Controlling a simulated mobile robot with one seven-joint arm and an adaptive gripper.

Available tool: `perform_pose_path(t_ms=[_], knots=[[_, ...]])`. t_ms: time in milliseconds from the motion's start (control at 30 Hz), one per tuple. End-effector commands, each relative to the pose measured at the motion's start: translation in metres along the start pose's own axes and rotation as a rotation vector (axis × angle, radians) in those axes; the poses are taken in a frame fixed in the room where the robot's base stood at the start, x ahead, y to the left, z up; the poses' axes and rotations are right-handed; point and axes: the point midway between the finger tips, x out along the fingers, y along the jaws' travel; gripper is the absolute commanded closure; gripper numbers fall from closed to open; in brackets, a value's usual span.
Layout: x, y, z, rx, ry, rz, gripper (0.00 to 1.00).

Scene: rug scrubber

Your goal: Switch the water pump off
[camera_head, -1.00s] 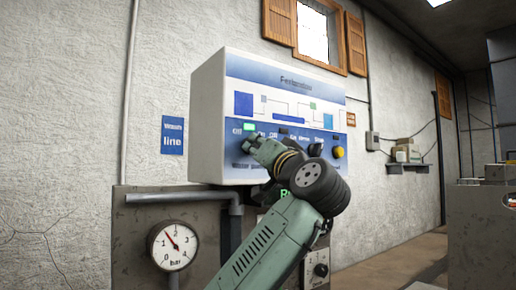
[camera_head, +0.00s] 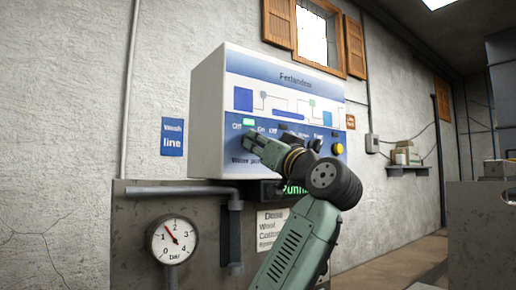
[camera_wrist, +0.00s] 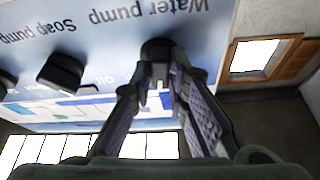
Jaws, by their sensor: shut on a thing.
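The white control box (camera_head: 207,120) hangs on the wall with a blue and white front panel. A green lamp (camera_head: 249,122) is lit on it near the Off and On marks, above the words "Water pump". My gripper (camera_head: 250,140) is at the panel's lower left, and its body hides the water pump knob in the head view. In the wrist view, the fingers of my gripper (camera_wrist: 165,75) are shut on the dark round water pump knob (camera_wrist: 158,46), beside the upside-down "Water pump" lettering.
A dark soap pump knob (camera_wrist: 62,70) sits beside the gripped one. A yellow button (camera_head: 338,148) is at the panel's right. A green-lettered display (camera_head: 293,189), partly hidden, is below the box. A pressure gauge (camera_head: 172,240) is at lower left.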

Motion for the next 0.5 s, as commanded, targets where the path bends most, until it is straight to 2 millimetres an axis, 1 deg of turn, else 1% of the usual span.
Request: perform_pose_path(t_ms=[33,500], knots=[[-0.0006,0.0035,0.0009,-0.044,-0.001,-0.012,1.0],[0.0013,0.005,-0.0036,-0.428,-0.001,-0.173,1.0]])
